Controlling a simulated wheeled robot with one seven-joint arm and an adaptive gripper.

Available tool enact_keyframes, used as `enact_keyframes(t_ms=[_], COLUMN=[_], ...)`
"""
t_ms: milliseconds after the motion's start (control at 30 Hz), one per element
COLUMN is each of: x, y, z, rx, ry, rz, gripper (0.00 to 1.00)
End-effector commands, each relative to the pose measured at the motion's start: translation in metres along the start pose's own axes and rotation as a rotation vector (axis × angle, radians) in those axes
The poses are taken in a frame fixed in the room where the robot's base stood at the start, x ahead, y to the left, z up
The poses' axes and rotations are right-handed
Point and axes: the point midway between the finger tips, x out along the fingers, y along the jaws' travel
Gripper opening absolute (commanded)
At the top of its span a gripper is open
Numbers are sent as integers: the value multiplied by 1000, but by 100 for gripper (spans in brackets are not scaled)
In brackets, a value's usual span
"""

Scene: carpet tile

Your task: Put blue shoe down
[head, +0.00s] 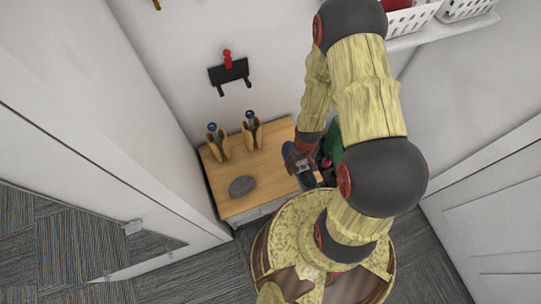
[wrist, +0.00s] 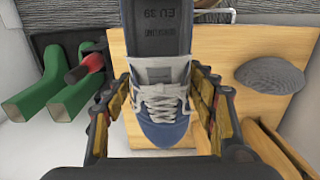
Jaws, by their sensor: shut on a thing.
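A blue shoe (wrist: 162,128) with grey-white laces and a dark insole marked "EU 39" fills the middle of the wrist view. My gripper (wrist: 160,100) is shut on it, one finger along each side. In the head view my gripper (head: 303,168) and the shoe (head: 290,156) are at the right end of a wooden cabinet top (head: 268,196), partly hidden by my arm. The wooden top (wrist: 225,45) lies beyond the shoe in the wrist view. I cannot tell whether the shoe touches it.
A dark grey ribbed oval object (head: 242,186) lies on the left of the top. A pair of tan items (head: 252,135) stands at its back edge. Green boots (wrist: 75,85) are in a dark tray at the right end of the cabinet. The middle of the top is clear.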

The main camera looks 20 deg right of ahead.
Motion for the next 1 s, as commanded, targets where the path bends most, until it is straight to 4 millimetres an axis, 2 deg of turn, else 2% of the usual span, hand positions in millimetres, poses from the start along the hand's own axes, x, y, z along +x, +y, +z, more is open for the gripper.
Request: enact_keyframes(t_ms=[33, 267, 433, 533, 767, 1000], x=[10, 32, 62, 73, 82, 115], y=[-5, -23, -31, -34, -37, -39], z=[-13, -61, -83, -92, -101, -105], rx=[-7, -4, -2, -2, 0, 0], ry=[2, 2, -1, 0, -1, -2], rz=[0, 0, 0, 0, 0, 0], gripper=[19, 19, 19, 19, 19, 19])
